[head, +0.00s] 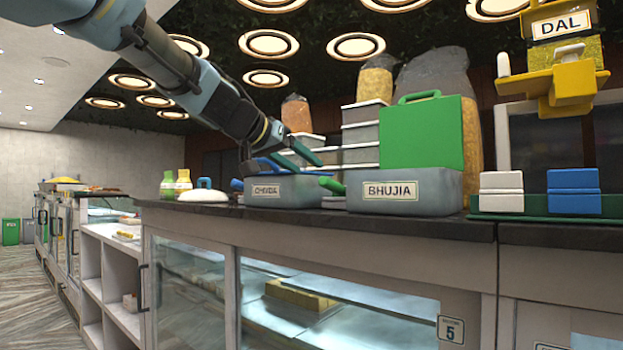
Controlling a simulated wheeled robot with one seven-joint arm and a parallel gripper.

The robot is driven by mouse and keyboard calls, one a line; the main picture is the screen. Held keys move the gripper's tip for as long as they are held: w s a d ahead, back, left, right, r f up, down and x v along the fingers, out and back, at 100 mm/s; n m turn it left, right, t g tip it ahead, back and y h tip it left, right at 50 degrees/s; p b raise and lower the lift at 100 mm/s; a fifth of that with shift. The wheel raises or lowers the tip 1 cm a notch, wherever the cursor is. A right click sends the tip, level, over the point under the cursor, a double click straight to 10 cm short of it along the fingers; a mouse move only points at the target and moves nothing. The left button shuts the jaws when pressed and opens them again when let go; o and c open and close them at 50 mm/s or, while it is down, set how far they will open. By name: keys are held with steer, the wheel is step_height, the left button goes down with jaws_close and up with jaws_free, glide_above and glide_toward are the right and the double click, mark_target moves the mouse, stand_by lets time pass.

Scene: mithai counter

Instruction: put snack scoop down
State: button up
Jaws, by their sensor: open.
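My gripper (298,157) is open, with its dark green fingers over the grey bin labelled CHIVDA (297,188). A green handle (332,185) sticks out at the left of the grey bin labelled BHUJIA (416,205), apart from my gripper.
A green case (421,133) stands upright behind the BHUJIA bin. Stacked grey boxes (366,135) and filled bags stand behind. A yellow DAL dispenser (566,70) is at upper right. White and blue boxes sit on a green tray (540,206). Bottles (183,182) stand at left on the dark countertop (330,218).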

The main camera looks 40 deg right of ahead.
steer(key=shift+a+r, duration=0.1)
steer(key=shift+a, duration=0.15)
steer(key=w+a+f+n+t+y, duration=0.1)
steer(key=w+a+f+n+y, duration=0.3)
steer(key=a+f, duration=0.85)
steer(key=w+a+f+n+y, duration=0.3)
steer(key=w+a+f+y, duration=0.1)
steer(key=a+f, duration=0.85)
steer(key=s+a+f+n+g+y, duration=0.1)
steer(key=s+a+f+n+y, duration=0.1)
steer(key=s+a+f, duration=0.3)
steer(key=s+a+f+n+g+y, duration=0.1)
steer(key=s+a+f, duration=0.4)
steer(key=a+f, duration=0.7)
steer(key=a+n+y, duration=0.1)
steer(key=a+y, duration=0.1)
steer(key=a, duration=0.1)
steer(key=shift+s+f+n+g, duration=0.15)
steer(key=shift+s+n+g, duration=0.25)
